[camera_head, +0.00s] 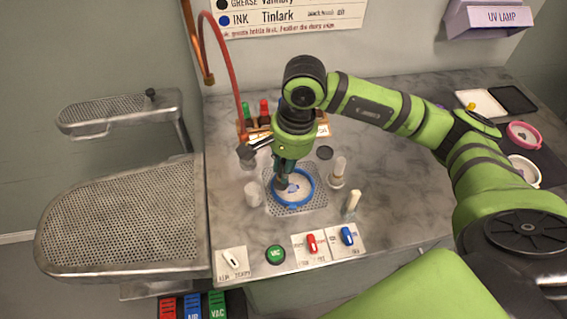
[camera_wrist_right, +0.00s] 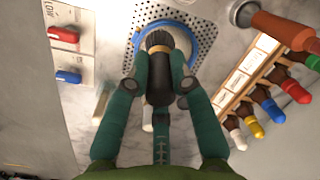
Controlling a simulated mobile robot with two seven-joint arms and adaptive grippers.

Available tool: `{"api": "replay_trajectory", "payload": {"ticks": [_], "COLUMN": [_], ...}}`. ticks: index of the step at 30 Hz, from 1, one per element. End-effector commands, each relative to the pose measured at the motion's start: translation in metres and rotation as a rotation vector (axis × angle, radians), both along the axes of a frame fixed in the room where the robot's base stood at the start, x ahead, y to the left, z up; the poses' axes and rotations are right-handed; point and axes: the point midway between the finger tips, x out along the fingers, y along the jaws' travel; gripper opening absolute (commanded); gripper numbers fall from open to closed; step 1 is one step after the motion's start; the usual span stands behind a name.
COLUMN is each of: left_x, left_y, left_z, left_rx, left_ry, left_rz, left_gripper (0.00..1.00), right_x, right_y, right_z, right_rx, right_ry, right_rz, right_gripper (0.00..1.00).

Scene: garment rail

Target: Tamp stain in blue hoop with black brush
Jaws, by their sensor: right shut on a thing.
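The blue hoop (camera_head: 293,206) lies on the perforated plate in the middle of the counter, with pale cloth inside it. A grey-blue stain (camera_head: 293,188) shows on the cloth, partly hidden by my gripper and brush. My right gripper (camera_head: 284,176) points down over the hoop. In the right wrist view, it is shut on the black brush (camera_wrist_right: 159,88), whose dark bristles point at the cloth inside the hoop (camera_wrist_right: 136,42). I cannot tell whether the bristles touch the cloth. My left gripper is not in view.
A rack (camera_wrist_right: 238,92) with several coloured-cap bottles stands behind the hoop. White containers (camera_head: 252,194) and a small brush (camera_head: 352,201) stand around the plate. A pink hoop (camera_head: 523,135) lies far right.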

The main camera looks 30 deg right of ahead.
Motion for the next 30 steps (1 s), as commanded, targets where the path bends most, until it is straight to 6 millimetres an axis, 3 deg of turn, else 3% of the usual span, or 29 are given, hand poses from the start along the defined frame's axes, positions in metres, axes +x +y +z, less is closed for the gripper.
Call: {"api": "replay_trajectory", "payload": {"ticks": [1,6,12,22,30], "left_x": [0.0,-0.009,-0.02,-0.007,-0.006], "left_y": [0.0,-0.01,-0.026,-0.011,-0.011], "left_z": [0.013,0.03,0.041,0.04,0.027], "left_rx": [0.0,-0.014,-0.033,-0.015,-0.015], "left_ry": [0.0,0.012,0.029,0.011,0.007], "left_rz": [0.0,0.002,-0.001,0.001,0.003], "left_gripper": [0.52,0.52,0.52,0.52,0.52], "right_x": [0.001,0.008,0.012,0.014,0.013], "right_y": [-0.003,-0.013,-0.024,-0.028,-0.028], "right_z": [0.007,0.009,0.01,0.002,-0.023], "right_rx": [0.002,0.004,0.005,0.004,0.004], "right_ry": [0.002,-0.009,-0.02,-0.024,-0.023], "right_rz": [-0.112,-0.477,-0.761,-0.872,-0.87], "right_gripper": [0.0,0.0,0.0,0.0,0.0]}}
